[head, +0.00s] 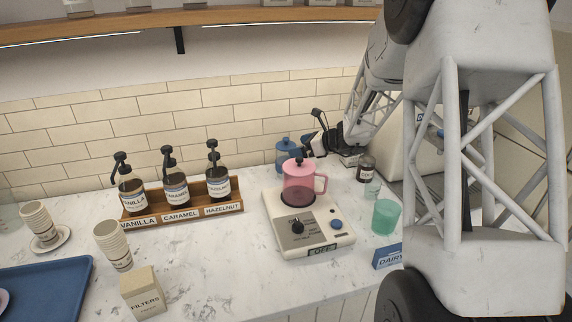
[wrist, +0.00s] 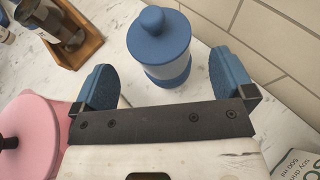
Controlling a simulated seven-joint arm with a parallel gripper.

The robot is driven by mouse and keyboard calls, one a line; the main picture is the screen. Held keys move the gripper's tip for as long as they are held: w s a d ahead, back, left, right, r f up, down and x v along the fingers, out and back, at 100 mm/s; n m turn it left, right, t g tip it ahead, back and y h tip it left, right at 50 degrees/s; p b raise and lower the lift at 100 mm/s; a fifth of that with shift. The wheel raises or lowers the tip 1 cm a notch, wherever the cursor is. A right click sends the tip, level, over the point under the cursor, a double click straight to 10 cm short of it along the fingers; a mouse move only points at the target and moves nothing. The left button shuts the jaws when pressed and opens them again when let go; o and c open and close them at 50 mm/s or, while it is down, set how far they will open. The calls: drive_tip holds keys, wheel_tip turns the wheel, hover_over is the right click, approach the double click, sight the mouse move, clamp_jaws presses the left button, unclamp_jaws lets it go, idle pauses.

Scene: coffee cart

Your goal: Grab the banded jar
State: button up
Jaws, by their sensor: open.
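A blue jar (head: 284,156) with a knobbed lid stands at the back of the counter, behind the pink pot. In the wrist view the blue jar (wrist: 160,42) shows a paler band around its lower body. My gripper (wrist: 164,82) is open, with one blue-padded finger on each side of the jar's near side and visible gaps. Nothing is held. In the head view my gripper (head: 312,131) is just right of the jar, close to the wall tiles. The jar's lower part is partly hidden by the pot in the head view.
A pink pot (head: 299,181) sits on a white scale-like machine (head: 318,238) in front of the jar. A syrup rack (head: 228,209) with bottles stands left. A dark jar (head: 366,169) and a green cup (head: 386,215) stand right. The tiled wall is close behind.

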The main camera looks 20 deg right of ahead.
sight(287, 146)
drive_tip(key=shift+w+a+f, duration=0.15)
drive_tip(key=shift+w+a, duration=0.05)
drive_tip(key=shift+a, duration=0.05)
drive_tip(key=shift+a, duration=0.1)
drive_tip(key=x, duration=0.5)
idle(0.4)
drive_tip(key=shift+c, duration=0.5)
drive_tip(key=c, duration=1.5)
drive_tip(key=shift+r, duration=5.05)
